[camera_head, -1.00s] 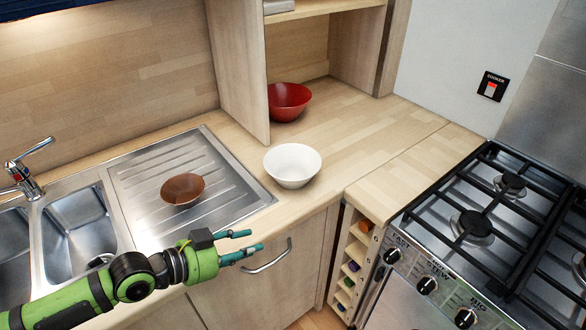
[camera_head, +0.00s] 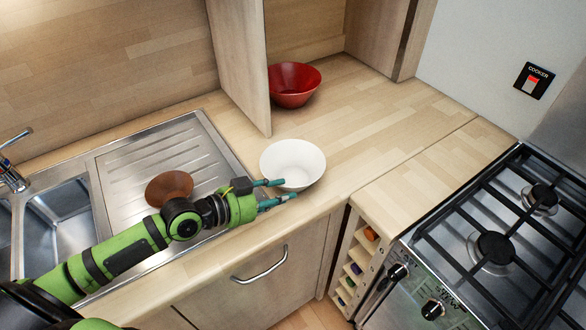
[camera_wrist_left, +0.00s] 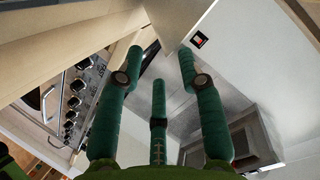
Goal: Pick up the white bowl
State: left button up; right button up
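The white bowl (camera_head: 303,158) stands upright on the wooden counter, near its front edge. My left gripper (camera_head: 287,188) is at the bowl's left front side in the head view, its fingers pointing right and overlapping the bowl's lower edge. I cannot tell whether they touch it. The fingers are spread apart with nothing between them, which also shows in the left wrist view (camera_wrist_left: 158,70). I cannot make out the bowl in the wrist view. My right gripper is not in view.
A red bowl (camera_head: 293,85) stands behind the white one, beside an upright wooden panel (camera_head: 240,60). A brown bowl (camera_head: 169,188) lies on the drainer (camera_head: 125,170), behind my arm. The cooker (camera_head: 480,235) is at right. Counter right of the white bowl is clear.

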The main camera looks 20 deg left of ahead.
aim_at(300, 188)
pick_arm(q)
jog(key=shift+w+d+f, duration=0.25)
jog(key=shift+w+d, duration=0.1)
jog(key=shift+w, duration=0.25)
jog(key=p+x, duration=0.1)
jog(key=x, duration=0.4)
jog(key=shift+d, duration=0.1)
jog(key=shift+s+r, duration=0.1)
grip_shut()
